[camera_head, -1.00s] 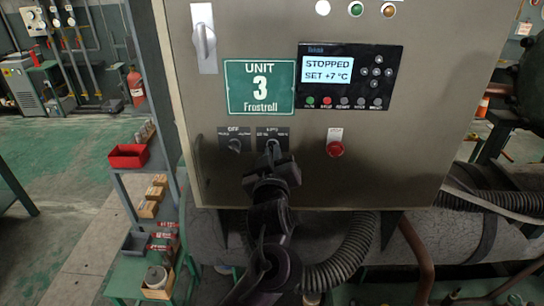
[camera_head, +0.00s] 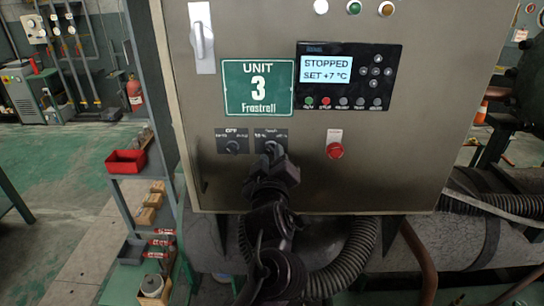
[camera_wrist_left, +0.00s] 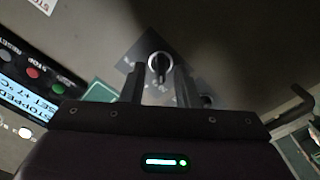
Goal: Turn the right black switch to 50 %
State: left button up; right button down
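The right black switch (camera_wrist_left: 158,66) is a round knob with a pale pointer line on a dark plate, seen in the left wrist view. In the head view its plate (camera_head: 258,134) shows under the green sign, while my left gripper (camera_head: 272,158) covers most of the knob. In the left wrist view the two fingers (camera_wrist_left: 159,88) stand apart, one on each side of the knob's near edge, with a visible gap to it. The pointer's exact percentage is too small to read. The left black switch (camera_head: 232,146) sits beside it. My right gripper is out of view.
The grey cabinet front carries a red button (camera_head: 335,151) to the right, a display panel (camera_head: 347,76) reading STOPPED, SET +7 °C, and a lever handle (camera_head: 201,38) at upper left. A black corrugated hose (camera_head: 350,262) runs below. A shelf with a red bin (camera_head: 126,162) stands left.

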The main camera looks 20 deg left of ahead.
pick_arm(q)
jog(key=p+v, duration=0.2)
jog(key=v, duration=0.6)
jog(key=shift+s, duration=0.25)
